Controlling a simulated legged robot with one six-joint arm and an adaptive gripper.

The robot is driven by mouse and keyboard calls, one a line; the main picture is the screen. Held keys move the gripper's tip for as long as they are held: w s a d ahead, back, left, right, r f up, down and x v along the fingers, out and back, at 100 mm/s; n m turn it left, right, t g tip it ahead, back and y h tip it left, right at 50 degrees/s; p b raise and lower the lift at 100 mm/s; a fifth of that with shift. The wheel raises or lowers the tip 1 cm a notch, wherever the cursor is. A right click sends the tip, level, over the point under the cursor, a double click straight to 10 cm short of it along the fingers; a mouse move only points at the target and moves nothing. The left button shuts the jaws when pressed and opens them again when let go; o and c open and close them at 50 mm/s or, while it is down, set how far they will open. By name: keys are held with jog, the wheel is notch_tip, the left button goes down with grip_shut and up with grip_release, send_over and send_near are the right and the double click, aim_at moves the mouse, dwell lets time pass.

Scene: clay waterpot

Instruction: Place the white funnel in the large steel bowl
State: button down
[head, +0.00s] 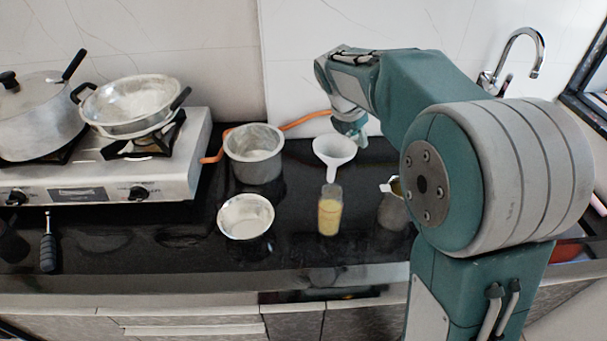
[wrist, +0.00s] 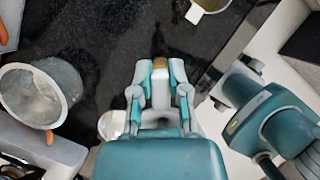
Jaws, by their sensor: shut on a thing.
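The white funnel (head: 334,150) is upright, spout down, above and behind a glass of yellow liquid in the head view. My gripper (head: 350,130) is at the funnel's back rim and shut on it. In the wrist view my gripper (wrist: 162,66) points to the top of the picture with its fingers close together. The large steel bowl (head: 254,168), deep and open at the top, stands left of the funnel. It also shows at the left of the wrist view (wrist: 40,95).
The glass (head: 329,214) stands below the funnel. A smaller steel bowl (head: 246,216) sits in front of the large one. A steel mug (head: 393,209) is on the right. The stove (head: 100,170) with pots is on the left. An orange hose (head: 304,120) runs behind the large bowl.

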jog(key=s+a+f+n+t+y, duration=0.25)
jog(key=s+a+n, duration=0.3)
jog(key=a, duration=0.55)
jog(key=s+a+f+n+t+y, duration=0.1)
jog(key=s+a+f+n+y, duration=0.2)
jog(key=a+n, duration=0.5)
jog(key=m+h, duration=0.2)
send_over(248, 205)
jog(key=shift+y, duration=0.25)
notch_tip(248, 205, down, 10)
jog(key=shift+s+r, duration=0.1)
jog(key=shift+r, duration=0.05)
notch_tip(248, 205, down, 3)
jog(key=shift+f, duration=0.15)
jog(key=c, duration=0.6)
grip_release()
